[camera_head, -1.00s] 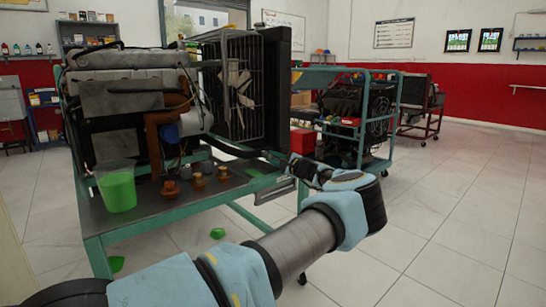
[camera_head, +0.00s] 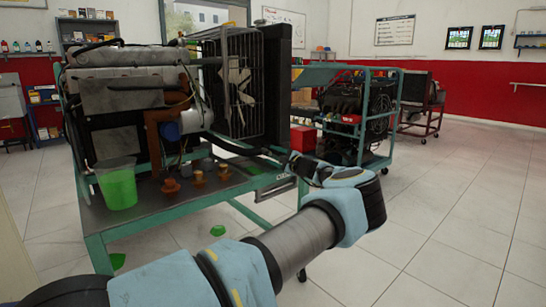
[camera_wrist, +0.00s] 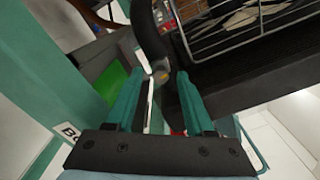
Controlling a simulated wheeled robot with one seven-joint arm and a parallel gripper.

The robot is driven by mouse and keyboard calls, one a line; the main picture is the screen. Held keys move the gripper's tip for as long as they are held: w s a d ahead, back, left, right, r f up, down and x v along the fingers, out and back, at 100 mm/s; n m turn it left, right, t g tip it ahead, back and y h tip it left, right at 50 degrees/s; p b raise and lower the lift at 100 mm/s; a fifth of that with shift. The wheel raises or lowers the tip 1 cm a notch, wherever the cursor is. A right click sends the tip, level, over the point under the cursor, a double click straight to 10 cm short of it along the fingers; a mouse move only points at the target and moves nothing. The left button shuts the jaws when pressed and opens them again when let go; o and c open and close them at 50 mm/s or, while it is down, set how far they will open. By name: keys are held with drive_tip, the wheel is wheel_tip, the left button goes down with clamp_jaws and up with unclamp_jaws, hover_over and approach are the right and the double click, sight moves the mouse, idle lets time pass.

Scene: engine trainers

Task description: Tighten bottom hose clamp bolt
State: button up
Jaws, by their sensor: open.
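The engine trainer (camera_head: 128,98) stands on a green-framed stand, with the radiator (camera_head: 278,90) at its right end. A black lower hose (camera_head: 232,148) runs toward the radiator's bottom; it also shows in the wrist view (camera_wrist: 148,38). In the wrist view, a small yellowish-and-metal piece (camera_wrist: 161,76) sits at the hose's lower end, roughly between my fingertips; it may be the clamp bolt, but I cannot be sure. My gripper (camera_wrist: 158,76) is open, its two green fingers apart and pointing at the hose end. I cannot tell whether either finger touches it.
The stand's green rail (camera_head: 185,214) runs below the engine. A cup of green liquid (camera_head: 117,186) and several orange-brown parts (camera_head: 197,177) stand on its tray. The radiator's wire guard (camera_wrist: 235,25) is close to my fingers. Another trainer (camera_head: 360,108) stands behind, right; the right floor is clear.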

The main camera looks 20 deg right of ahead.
drive_tip(key=p+v, duration=0.1)
drive_tip(key=v, duration=0.9)
drive_tip(key=shift+s+d, duration=0.2)
drive_tip(key=shift+s, duration=0.15)
